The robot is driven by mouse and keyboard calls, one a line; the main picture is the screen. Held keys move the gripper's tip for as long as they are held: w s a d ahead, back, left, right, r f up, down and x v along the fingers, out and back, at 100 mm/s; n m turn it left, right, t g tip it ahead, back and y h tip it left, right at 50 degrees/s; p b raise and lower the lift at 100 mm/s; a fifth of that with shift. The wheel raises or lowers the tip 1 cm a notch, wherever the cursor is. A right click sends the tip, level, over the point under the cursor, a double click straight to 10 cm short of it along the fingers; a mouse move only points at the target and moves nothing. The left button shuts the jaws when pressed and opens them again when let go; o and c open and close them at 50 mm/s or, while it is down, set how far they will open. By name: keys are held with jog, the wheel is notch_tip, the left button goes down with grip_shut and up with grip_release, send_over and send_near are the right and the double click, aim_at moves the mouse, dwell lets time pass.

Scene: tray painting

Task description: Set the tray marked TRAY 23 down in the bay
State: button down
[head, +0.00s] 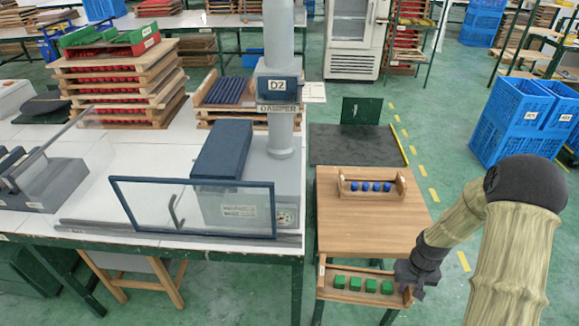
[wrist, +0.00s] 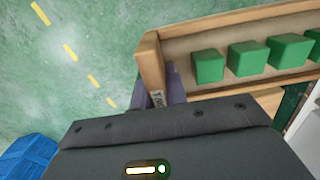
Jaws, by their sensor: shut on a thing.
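A wooden tray with several green cubes (head: 330,292) is at the front edge of the small wooden table. My gripper (head: 408,280) is at its right end. In the wrist view, my gripper's dark fingers (wrist: 160,88) are shut on the end wall of this tray (wrist: 151,62). A label shows on that end wall, partly hidden, and I cannot read it. The tray looks about level. I cannot tell whether it rests on anything. A second wooden tray with several blue pieces (head: 347,195) stands on the table farther back. No bay marking is readable.
The small wooden table (head: 365,228) is bare between the two trays. A dark grey mat (head: 340,150) lies behind it. To the left is a bench with a grey machine marked D2 (head: 279,86) and a clear framed guard (head: 190,207). Blue crates (head: 510,125) stand at right.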

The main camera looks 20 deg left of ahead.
jog(key=s+f+m+p, duration=0.1)
jog(key=s+f, duration=0.1)
jog(key=f, duration=0.6)
jog(key=s+d+f+m+p, duration=0.1)
jog(key=s+f, duration=0.1)
jog(key=f, duration=0.7)
jog(key=shift+s, duration=0.3)
jog(key=shift+d, duration=0.15)
